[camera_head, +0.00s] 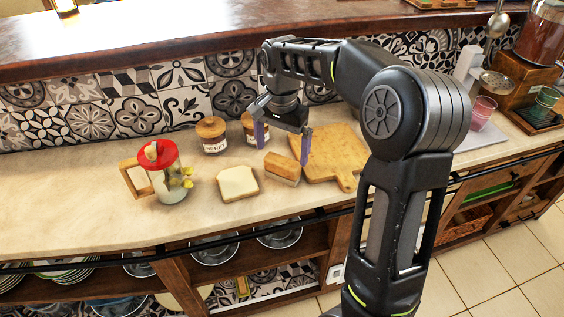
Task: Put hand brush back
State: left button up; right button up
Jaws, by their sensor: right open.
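A small block-like object (282,168) with a brown top and a paler side lies on the counter. It looks like the hand brush, though it is too small to be sure. My right gripper (283,147) is open, its two purple fingers spread and pointing down above the block-like object. Nothing shows between the fingers. My left gripper is not in view.
Lidded jars (212,136) stand behind. A wooden cutting board (338,160) lies close on the right. Shelves with bowls (214,248) are below.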

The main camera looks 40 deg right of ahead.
aim_at(282, 160)
notch_tip(282, 160, up, 4)
jog(key=shift+r, duration=0.15)
